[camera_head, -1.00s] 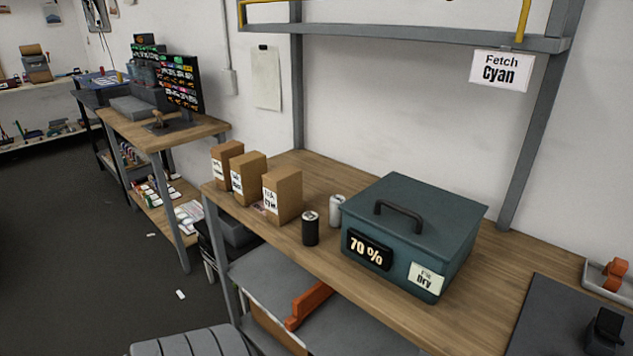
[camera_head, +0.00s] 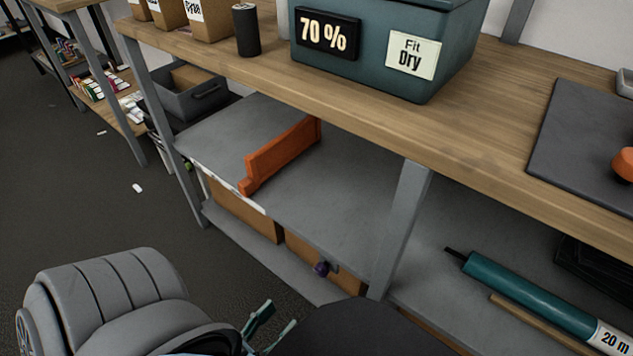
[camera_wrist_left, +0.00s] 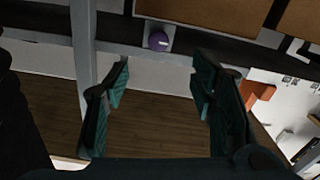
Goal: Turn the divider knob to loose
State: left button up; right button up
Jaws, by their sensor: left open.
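An orange divider (camera_head: 282,155) stands on the grey shelf under the workbench, tilted across the picture. A small purple knob (camera_head: 322,268) sits at the shelf's front edge, lower and to the right of the divider; it also shows near the top middle of the left wrist view (camera_wrist_left: 158,41). Any marking for loose is too small to read. My left gripper (camera_head: 270,326) is low in front of the shelf, apart from the knob. In the left wrist view its teal fingers (camera_wrist_left: 162,76) are spread and empty, with the knob beyond and between them. My right gripper is not in view.
A grey shelf leg (camera_head: 402,225) stands right of the knob. Brown boxes (camera_head: 245,215) sit below the shelf. A teal tube (camera_head: 525,297) lies at the right. A teal case (camera_head: 440,85) labelled "Fit Dry" is on the bench (camera_head: 470,140). The floor (camera_head: 100,215) at left is mostly clear.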

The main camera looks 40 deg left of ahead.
aim_at(319, 273)
pick_arm(q)
jog(key=w, duration=0.4)
jog(key=w+b, duration=0.1)
jog(key=w, duration=0.9)
jog(key=shift+w+a+r, duration=0.15)
jog(key=shift+w+r, duration=0.05)
jog(key=shift+r, duration=0.15)
jog(key=c, duration=1.1)
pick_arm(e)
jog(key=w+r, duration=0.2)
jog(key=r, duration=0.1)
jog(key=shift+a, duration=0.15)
